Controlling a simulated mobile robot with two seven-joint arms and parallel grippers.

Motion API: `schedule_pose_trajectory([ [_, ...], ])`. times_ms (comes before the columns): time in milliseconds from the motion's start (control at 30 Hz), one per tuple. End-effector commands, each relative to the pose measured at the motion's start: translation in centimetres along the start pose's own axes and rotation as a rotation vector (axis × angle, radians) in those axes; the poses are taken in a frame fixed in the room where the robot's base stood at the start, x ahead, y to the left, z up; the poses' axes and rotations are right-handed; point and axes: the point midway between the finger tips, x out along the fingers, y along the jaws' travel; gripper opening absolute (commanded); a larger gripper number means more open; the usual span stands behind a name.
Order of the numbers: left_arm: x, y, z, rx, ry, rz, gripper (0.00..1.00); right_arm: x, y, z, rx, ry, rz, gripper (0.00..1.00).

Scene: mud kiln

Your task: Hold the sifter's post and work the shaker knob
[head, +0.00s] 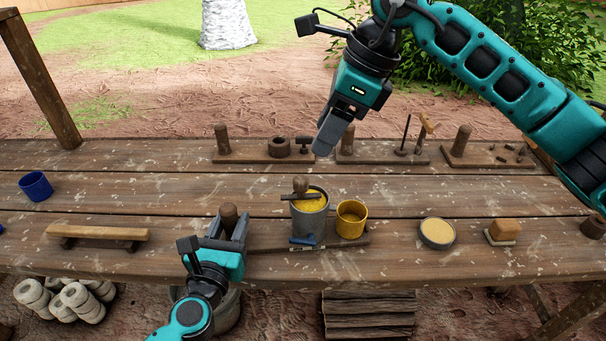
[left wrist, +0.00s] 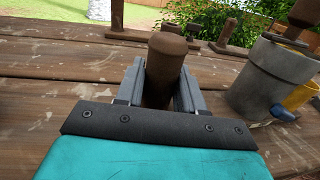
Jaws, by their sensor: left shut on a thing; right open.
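The sifter stands near the front middle of the table: a grey drum (head: 309,220) with yellow material inside and a brown shaker knob (head: 300,184) on a bar across its top. The brown wooden post (head: 229,218) rises left of the drum and shows large in the left wrist view (left wrist: 166,62). My left gripper (head: 233,226) is shut on the post, one finger on each side of it. My right gripper (head: 325,145) is open and empty, in the air above and behind the knob, apart from it. The post's lower part is hidden by my left gripper.
A yellow cup (head: 351,219) stands right of the drum. A blue cup (head: 36,186), a wooden bar (head: 98,232), a round dish (head: 437,233) and a small block (head: 505,229) are on the table. Several post boards, one of them a wooden base (head: 262,153), line the back.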

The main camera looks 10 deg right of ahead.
Motion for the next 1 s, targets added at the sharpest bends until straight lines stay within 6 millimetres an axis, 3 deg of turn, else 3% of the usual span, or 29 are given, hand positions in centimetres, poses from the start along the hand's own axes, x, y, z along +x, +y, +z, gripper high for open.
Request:
schedule_pose_trajectory([
  [600, 0.0, 0.1, 0.0, 0.001, 0.0, 0.001, 0.0, 0.0, -0.1, 0.0, -0.019, 0.003, 0.009, 0.54],
  [1000, 0.0, 0.1, 0.0, 0.001, -0.001, 0.001, 0.0, 0.0, -2.0, 0.2, -0.377, 0.013, 0.157, 0.54],
])
